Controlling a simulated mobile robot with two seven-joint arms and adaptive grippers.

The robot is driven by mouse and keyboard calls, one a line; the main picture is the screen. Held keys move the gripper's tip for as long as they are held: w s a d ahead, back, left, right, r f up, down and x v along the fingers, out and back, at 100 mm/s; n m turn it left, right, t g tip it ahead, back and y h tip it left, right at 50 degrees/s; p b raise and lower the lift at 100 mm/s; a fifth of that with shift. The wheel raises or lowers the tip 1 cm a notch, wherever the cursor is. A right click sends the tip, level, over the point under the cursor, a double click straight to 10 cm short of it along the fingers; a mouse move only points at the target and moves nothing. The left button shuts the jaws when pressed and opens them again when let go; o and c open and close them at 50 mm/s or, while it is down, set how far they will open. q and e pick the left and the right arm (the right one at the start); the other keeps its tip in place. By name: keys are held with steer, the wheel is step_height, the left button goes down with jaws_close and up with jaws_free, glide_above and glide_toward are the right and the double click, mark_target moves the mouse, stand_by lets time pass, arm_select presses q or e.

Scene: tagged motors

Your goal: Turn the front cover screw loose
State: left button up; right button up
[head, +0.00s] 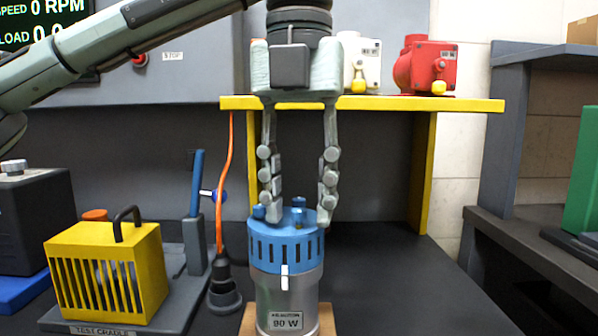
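A motor with a silver body (285,298) and a blue slotted cover (287,250) stands upright on a wooden block in the middle of the head view. Its label reads 90 W, and a small white tab sits on its front. Several blue screw heads stand on top of the cover; one screw head (297,216) shows between my fingers and another (258,212) just left of them. My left gripper (299,218) points straight down over the cover. Its fingers are wide apart, with tips at cover-top height and clear space between them. My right gripper is not in view.
A yellow shelf (470,104) behind holds a white unit (360,62) and a red unit (428,66). A yellow slatted unit (108,272) stands at left on the test cradle. An orange cable runs down to a black plug (224,288). The bench right of the motor is clear.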

mark_target(299, 211)
arm_select(q)
step_height(299, 211, up, 12)
stand_by(0.6)
steer(key=shift+s, duration=0.1)
